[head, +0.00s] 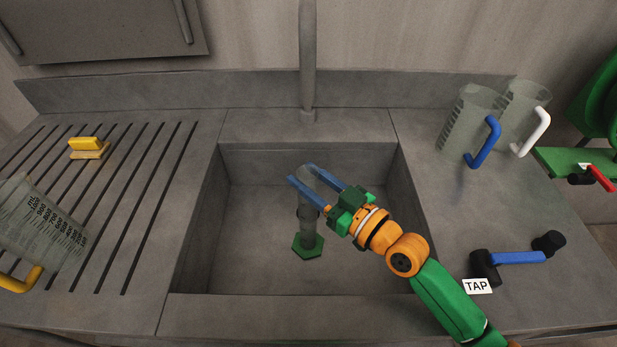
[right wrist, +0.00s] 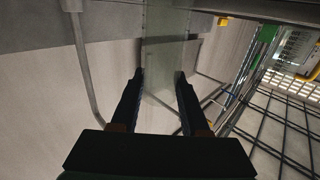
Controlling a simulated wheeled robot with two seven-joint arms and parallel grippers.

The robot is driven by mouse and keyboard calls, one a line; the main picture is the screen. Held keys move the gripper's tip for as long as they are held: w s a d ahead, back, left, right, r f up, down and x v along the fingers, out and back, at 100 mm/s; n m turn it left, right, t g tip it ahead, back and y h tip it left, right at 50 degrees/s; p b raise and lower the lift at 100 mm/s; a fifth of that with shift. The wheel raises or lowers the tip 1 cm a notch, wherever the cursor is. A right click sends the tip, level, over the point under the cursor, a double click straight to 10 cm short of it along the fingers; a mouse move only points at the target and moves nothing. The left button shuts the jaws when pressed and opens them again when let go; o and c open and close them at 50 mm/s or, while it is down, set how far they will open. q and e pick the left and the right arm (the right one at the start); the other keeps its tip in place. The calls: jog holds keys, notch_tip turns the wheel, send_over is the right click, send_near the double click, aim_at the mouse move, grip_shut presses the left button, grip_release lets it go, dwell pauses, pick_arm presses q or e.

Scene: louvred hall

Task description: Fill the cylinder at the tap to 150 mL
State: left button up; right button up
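The clear cylinder (head: 308,224) with a green hexagonal foot (head: 308,247) is upright in the sink (head: 250,210). My right gripper (head: 301,172) has its blue fingers on either side of the cylinder's upper part. In the right wrist view the cylinder (right wrist: 164,50) runs between the two fingertips (right wrist: 160,75), which look closed against its sides. I cannot read a water level or graduations. The tap's grey pipe (head: 308,60) rises behind the sink; its outlet is out of view. The tap lever (head: 517,258), with a blue bar, lies at right by a TAP label (head: 478,286). My left gripper is not in view.
A graduated jug (head: 38,225) with an orange handle and a yellow block (head: 86,146) are on the grooved drainer at left. Jugs with a blue handle (head: 484,143) and a white handle (head: 532,136) stand at back right. The sink walls surround the cylinder.

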jog(key=o, duration=0.4)
jog(key=shift+r, duration=0.1)
jog(key=b+v, duration=0.1)
jog(key=v, duration=0.6)
jog(key=shift+s+d, duration=0.2)
jog(key=shift+s, duration=0.1)
